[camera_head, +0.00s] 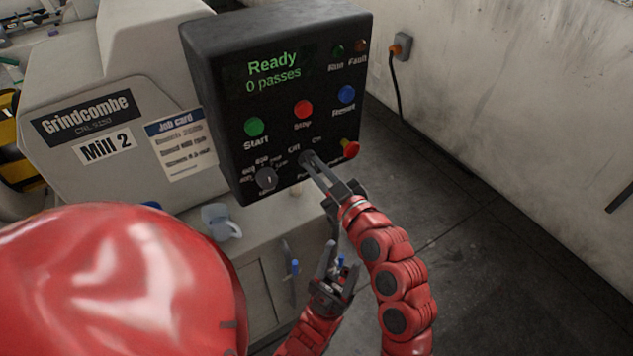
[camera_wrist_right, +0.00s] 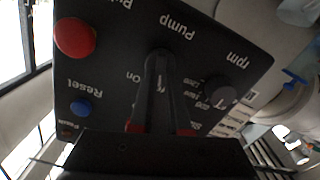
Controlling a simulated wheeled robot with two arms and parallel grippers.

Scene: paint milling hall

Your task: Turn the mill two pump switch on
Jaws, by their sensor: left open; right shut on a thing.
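The Mill 2 control box (camera_head: 225,100) is black; its screen reads "Ready, 0 passes". The pump switch (camera_head: 305,157) is a dark knob on the lower panel, with "Off" and "On" printed above it. My right gripper (camera_head: 312,166) is shut on this switch, and its fingers hide most of it. The wrist view shows the fingers (camera_wrist_right: 160,65) on the knob below the word "Pump", with "On" beside them. I cannot tell which way the knob points. My left gripper (camera_head: 336,262) is open and empty, lower down, in front of the cabinet and apart from the box.
Close to the pump switch are the rpm dial (camera_head: 266,178) and a red mushroom button (camera_head: 350,148). Green Start (camera_head: 255,127), red Stop (camera_head: 303,109) and blue Reset (camera_head: 347,94) buttons sit above. A pale mug (camera_head: 217,221) stands below the box. Floor at right is clear.

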